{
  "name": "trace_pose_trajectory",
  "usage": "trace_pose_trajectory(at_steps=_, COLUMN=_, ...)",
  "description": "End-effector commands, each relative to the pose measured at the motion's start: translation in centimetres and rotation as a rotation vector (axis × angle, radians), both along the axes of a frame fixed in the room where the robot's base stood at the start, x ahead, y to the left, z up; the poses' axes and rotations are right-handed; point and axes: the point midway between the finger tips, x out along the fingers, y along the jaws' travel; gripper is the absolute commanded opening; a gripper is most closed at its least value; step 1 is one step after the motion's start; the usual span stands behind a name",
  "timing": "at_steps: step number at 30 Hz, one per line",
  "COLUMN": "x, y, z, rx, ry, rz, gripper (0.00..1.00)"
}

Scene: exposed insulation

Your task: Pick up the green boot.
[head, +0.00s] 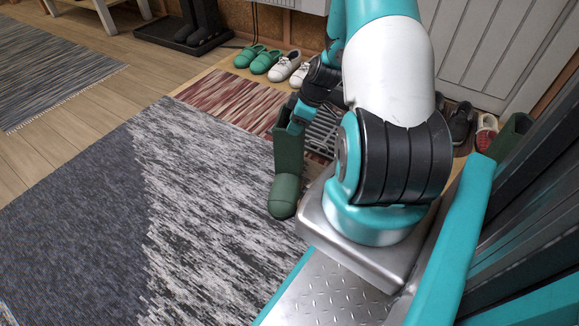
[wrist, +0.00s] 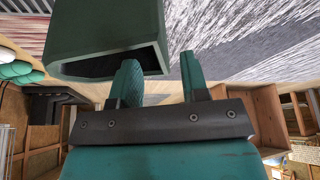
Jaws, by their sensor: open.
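The green boot (head: 287,155) stands upright on the floor by the rug, its toe toward me, left of my arm in the head view. In the wrist view, the boot's shaft (wrist: 105,25) fills the upper left, with its dark open top facing the camera. My gripper (wrist: 160,58) is open and empty at the boot's top; it also shows in the head view (head: 296,127). The left finger overlaps the dark opening and the right finger is outside the shaft, with the rim's right edge between them. I cannot tell how deep the left finger reaches.
Another green boot (head: 510,138) stands at the right, partly hidden by my body. Green shoes (head: 258,58), white shoes (head: 288,68), dark shoes (head: 460,122) and red shoes (head: 486,131) line the back. Black boots (head: 203,22) stand at the back left. The grey rug (head: 130,210) is clear.

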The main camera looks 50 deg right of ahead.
Motion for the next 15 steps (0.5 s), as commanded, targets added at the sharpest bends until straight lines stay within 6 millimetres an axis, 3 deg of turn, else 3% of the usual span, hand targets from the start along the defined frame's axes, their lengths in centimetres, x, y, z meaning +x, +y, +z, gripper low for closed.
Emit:
trace_pose_trajectory(at_steps=7, x=0.5, y=0.3, z=-1.4, rx=0.000, ry=0.000, rz=0.001, gripper=0.41)
trace_pose_trajectory(at_steps=15, x=1.9, y=1.0, z=-4.9, rx=-0.001, ry=0.000, rz=0.002, gripper=0.41)
